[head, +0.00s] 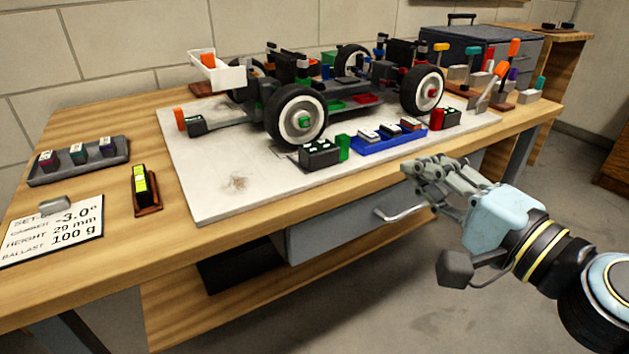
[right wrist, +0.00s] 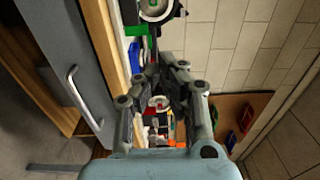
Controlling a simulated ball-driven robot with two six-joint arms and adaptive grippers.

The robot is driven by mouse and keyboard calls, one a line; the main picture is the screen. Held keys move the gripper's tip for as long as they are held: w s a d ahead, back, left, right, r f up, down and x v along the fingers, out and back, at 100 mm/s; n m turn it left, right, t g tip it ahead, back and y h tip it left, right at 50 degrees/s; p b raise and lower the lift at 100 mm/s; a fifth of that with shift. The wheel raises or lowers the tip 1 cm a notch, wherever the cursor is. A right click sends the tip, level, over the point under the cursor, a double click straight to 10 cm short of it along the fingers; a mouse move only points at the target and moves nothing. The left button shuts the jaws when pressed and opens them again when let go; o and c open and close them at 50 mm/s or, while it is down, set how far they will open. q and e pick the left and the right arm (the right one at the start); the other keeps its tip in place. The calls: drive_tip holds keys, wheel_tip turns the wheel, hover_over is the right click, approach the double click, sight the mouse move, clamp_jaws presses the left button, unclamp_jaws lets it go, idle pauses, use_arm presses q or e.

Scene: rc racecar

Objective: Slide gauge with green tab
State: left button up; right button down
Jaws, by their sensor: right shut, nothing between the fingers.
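The gauge with green tab is a black block (head: 320,154) with an upright green tab (head: 343,147) at its right end. It rests at the front edge of the white board (head: 215,197), in front of the car's near wheel. My right gripper (head: 408,169) is shut and empty, in the air just off the table's front edge, to the right of the gauge and apart from it. In the right wrist view the shut fingers (right wrist: 166,70) show from behind, and a green piece at the top left may be the tab. My left gripper is out of view.
A blue tray (head: 386,138) with small blocks stands right of the green tab, then a black block with a red tab (head: 436,118). The car (head: 345,85) stands behind them. A drawer with a handle (head: 400,213) is below the tabletop. A setup card (head: 55,232) lies left.

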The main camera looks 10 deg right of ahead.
wheel_tip(320, 180, down, 2)
drive_tip(key=p, duration=0.2)
approach(347, 138)
drive_tip(key=x, duration=0.6)
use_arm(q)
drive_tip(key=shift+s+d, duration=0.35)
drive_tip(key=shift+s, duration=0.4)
use_arm(e)
drive_tip(key=shift+w+a+f, duration=0.1)
drive_tip(key=shift+w+a, duration=0.2)
drive_tip(key=shift+w, duration=0.35)
drive_tip(key=b+x, duration=0.1)
drive_tip(key=x, duration=0.2)
drive_tip(key=shift+w, duration=0.25)
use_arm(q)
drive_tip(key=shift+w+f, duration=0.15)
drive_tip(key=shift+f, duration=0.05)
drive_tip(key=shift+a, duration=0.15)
